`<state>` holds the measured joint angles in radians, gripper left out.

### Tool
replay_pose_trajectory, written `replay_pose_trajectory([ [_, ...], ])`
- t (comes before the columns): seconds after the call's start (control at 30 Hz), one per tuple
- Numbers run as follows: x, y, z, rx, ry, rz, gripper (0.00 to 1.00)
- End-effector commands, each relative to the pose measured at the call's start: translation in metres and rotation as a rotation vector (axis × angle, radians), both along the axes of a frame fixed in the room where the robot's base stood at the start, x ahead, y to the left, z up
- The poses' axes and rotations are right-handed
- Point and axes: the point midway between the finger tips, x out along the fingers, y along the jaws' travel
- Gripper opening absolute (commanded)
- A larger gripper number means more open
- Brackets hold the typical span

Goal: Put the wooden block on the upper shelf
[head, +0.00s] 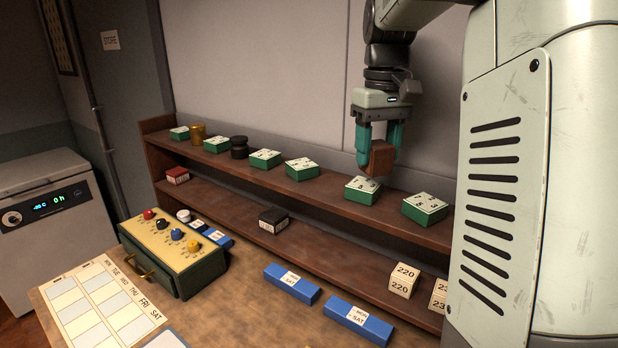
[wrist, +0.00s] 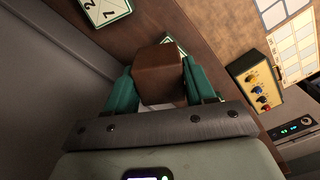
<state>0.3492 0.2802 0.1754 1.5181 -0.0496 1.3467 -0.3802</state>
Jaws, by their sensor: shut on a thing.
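My gripper (head: 379,158) is shut on the wooden block (head: 381,159), a plain brown cube. In the head view it hangs above the upper shelf (head: 331,187), over a green-and-white box (head: 363,190), with the block just above and behind that box. In the wrist view the block (wrist: 158,75) sits between the two teal fingers (wrist: 158,88). The upper shelf is a long dark brown board along the wall; part of it also shows in the wrist view (wrist: 150,27). Whether the block touches anything below cannot be told.
The lower shelf holds a dark box (head: 273,220) and a white 220 block (head: 403,281). A control box (head: 172,253) and blue boxes (head: 292,284) are on the table.

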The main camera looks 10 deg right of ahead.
Motion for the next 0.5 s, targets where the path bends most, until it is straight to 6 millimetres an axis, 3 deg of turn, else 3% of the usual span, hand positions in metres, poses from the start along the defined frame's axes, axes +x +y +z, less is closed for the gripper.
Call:
replay_pose_trajectory([
  [0.03,-0.013,-0.021,0.007,-0.002,-0.002,0.007,0.17],
  [0.2,-0.052,-0.069,0.023,-0.003,-0.002,0.078,0.17],
  [0.33,-0.079,-0.093,0.032,-0.001,0.0,0.124,0.17],
  [0.5,-0.101,-0.11,0.039,-0.001,0.0,0.166,0.17],
])
